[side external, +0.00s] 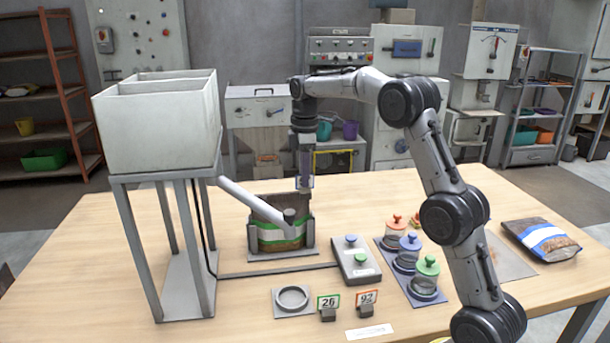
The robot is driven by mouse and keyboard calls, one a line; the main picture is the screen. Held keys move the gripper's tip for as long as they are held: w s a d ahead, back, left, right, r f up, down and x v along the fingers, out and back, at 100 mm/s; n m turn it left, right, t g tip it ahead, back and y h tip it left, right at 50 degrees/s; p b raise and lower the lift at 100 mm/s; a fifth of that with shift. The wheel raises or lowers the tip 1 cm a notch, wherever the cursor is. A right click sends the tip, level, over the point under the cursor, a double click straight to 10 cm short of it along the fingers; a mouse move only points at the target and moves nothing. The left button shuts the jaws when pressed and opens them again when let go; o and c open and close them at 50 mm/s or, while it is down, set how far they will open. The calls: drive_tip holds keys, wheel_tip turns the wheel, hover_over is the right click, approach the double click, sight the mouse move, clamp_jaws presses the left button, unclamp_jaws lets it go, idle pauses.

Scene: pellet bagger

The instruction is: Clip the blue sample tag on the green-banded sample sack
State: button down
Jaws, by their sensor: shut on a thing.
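The green-banded sample sack (268,236) stands upright in a grey holder (253,242) on the table, its brown top open below the end of a chute. My gripper (304,186) points down just above the sack's back right edge. It is shut on a small bluish piece (298,172), which looks like the blue sample tag. The fingers hide most of it, and its outline is too small to make out well. I cannot tell whether it touches the sack's rim.
A white hopper (155,125) on a grey stand is at left, its chute (252,202) slanting to the sack. A grey button box (355,260), a tray of knobbed jars (408,262), number cards (328,303) and a ring (292,298) stand in front. A blue-banded sack (541,240) lies right.

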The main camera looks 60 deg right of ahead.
drive_tip(key=shift+f, duration=0.55)
drive_tip(key=c, duration=0.9)
unclamp_jaws()
drive_tip(key=shift+c, duration=0.2)
wheel_tip(320, 180, up, 14)
